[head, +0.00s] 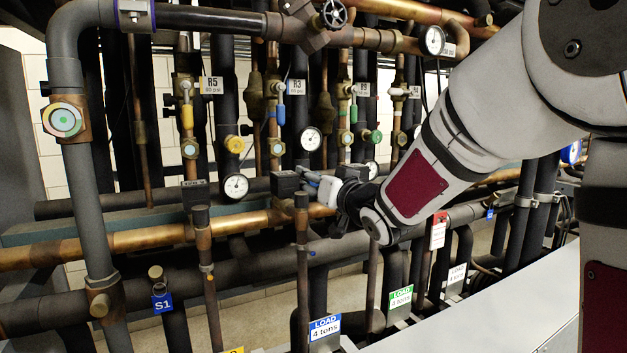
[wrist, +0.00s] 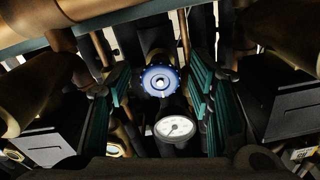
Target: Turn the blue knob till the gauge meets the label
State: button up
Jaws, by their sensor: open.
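The blue knob (wrist: 160,82) has a pale centre and faces me in the wrist view. A white round gauge (wrist: 173,127) with a dark needle sits just below it; its reading is too small to tell. My gripper (wrist: 161,88) is open, with teal ribbed fingers left and right of the knob and a visible gap on each side. In the head view my gripper (head: 318,184) reaches into the rack. The knob does not show clearly there. An R3 label (head: 297,87) hangs above a white gauge (head: 311,138), its small print unclear.
A yellow knob (head: 235,144) and a gauge (head: 236,186) stand under the R5 label (head: 212,85). A green knob (head: 375,136) stands to the right. A copper pipe (head: 150,238) runs across below, and upright pipes crowd around my gripper.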

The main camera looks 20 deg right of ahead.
jog(key=s+d, duration=0.2)
jog(key=s, duration=0.8)
jog(key=shift+s, duration=0.35)
jog(key=shift+d, duration=0.1)
jog(key=s+f+g+h, duration=0.1)
jog(key=s+f+g, duration=0.2)
jog(key=s, duration=0.6)
jog(key=s+a+f+g+h, duration=0.1)
jog(key=s+f+g, duration=0.3)
jog(key=s, duration=0.5)
jog(key=s+a+f+g+h, duration=0.1)
jog(key=s+f+g, duration=0.3)
jog(key=s, duration=0.5)
jog(key=shift+a+g, duration=0.2)
jog(key=shift+g, duration=0.3)
dwell(1.3)
